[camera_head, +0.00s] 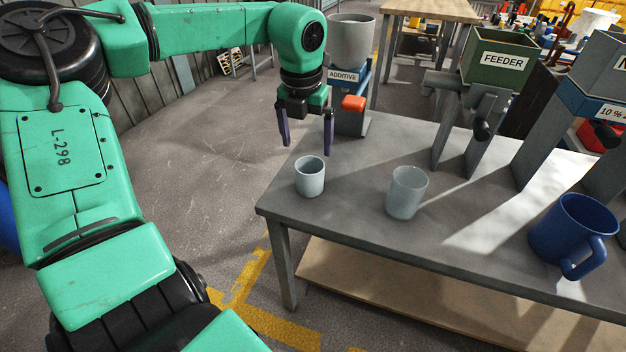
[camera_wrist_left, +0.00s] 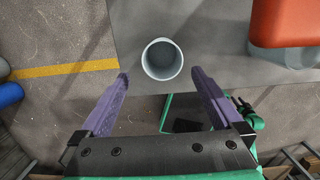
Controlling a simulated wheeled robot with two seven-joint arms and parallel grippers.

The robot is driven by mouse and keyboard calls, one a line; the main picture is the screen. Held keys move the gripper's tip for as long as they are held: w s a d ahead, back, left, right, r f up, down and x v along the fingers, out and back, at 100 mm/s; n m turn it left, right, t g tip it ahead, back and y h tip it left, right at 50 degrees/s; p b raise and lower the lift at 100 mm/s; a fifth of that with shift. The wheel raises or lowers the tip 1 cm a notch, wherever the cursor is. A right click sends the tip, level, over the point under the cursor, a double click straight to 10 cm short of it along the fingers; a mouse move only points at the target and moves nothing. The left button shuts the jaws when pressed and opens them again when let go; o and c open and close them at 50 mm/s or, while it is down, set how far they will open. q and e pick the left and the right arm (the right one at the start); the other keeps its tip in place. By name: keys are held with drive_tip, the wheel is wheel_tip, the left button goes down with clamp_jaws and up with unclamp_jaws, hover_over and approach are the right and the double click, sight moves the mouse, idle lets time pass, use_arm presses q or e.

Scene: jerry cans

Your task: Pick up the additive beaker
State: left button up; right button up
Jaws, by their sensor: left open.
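A pale grey-blue beaker (camera_head: 309,180) stands upright and looks empty near the table's left corner, close to the ADDITIVE dispenser (camera_head: 351,72). A second, similar pale beaker (camera_head: 406,194) stands farther right on the table. My left gripper (camera_head: 306,147) is open and empty, its purple fingers pointing down just above and behind the left beaker. In the left wrist view that beaker (camera_wrist_left: 162,60) shows from above, roughly centred between the open fingertips (camera_wrist_left: 159,75) and just beyond them. My right gripper is not in view.
The dispenser's orange lever (camera_head: 354,103) is close to the right of the gripper; it also shows in the wrist view (camera_wrist_left: 285,22). A FEEDER hopper (camera_head: 499,58) stands at the back and a blue mug (camera_head: 566,232) at the right. The grey table (camera_head: 350,222) is clear between the beakers.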

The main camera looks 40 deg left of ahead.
sight(310, 172)
use_arm(q)
drive_tip(key=f, duration=0.3)
drive_tip(key=w+f, duration=0.1)
drive_tip(key=f, duration=0.7)
drive_tip(key=shift+w+b, duration=0.2)
drive_tip(key=shift+b, duration=0.1)
drive_tip(key=shift+r, duration=0.15)
drive_tip(key=c, duration=1.1)
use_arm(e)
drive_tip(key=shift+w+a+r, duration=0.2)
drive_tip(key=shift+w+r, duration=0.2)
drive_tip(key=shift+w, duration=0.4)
use_arm(q)
drive_tip(key=shift+r, duration=0.1)
drive_tip(key=shift+r, duration=0.3)
wheel_tip(310, 172, up, 19)
drive_tip(key=shift+r+p, duration=0.1)
drive_tip(key=shift+p, duration=1.15)
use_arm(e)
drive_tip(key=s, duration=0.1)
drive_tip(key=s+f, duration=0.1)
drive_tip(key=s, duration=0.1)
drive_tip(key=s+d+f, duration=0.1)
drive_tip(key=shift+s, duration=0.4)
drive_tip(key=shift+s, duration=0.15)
